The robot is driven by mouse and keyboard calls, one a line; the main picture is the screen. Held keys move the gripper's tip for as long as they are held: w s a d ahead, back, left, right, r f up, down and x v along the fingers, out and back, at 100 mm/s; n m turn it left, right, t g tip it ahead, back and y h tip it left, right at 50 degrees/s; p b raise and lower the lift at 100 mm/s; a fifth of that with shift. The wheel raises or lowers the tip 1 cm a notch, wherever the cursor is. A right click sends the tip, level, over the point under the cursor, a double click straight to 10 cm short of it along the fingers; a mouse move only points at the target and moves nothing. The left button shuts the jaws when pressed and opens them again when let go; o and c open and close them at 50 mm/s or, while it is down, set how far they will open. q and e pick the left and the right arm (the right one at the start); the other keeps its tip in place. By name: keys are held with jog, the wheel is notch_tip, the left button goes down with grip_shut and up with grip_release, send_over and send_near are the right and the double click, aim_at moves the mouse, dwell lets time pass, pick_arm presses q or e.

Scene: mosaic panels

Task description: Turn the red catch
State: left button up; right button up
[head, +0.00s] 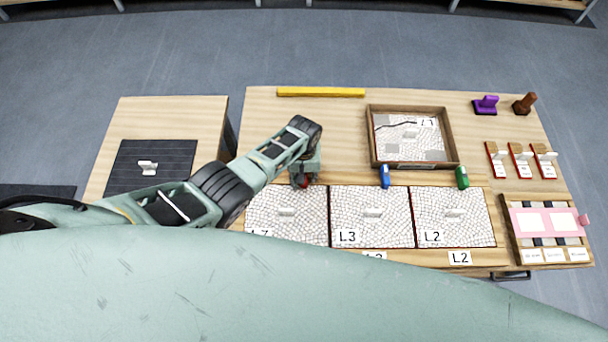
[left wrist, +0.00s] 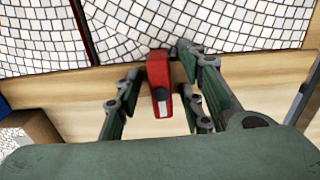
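The red catch (left wrist: 158,72) sits on the wooden board in the left wrist view, at the edge of a white mosaic panel (left wrist: 205,28). It has a dark round spot and a white mark at its near end, and lies roughly crosswise to the panel edge. My left gripper (left wrist: 158,88) is open, one finger on each side of the catch. The gap to the left finger is clear; I cannot tell whether the right finger touches it. In the head view my left gripper (head: 304,180) mostly hides the catch. My right gripper is not in view.
A blue catch (head: 384,177) and a green catch (head: 462,178) stand right along the panels' back edge. A wooden tray (head: 456,143) lies behind them. A yellow bar (head: 320,92) lies at the back. Small red-and-white blocks and a pink rack (head: 515,222) are at the right.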

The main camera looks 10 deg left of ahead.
pick_arm(q)
notch_tip(320, 180, up, 12)
dwell(0.9)
dwell(0.5)
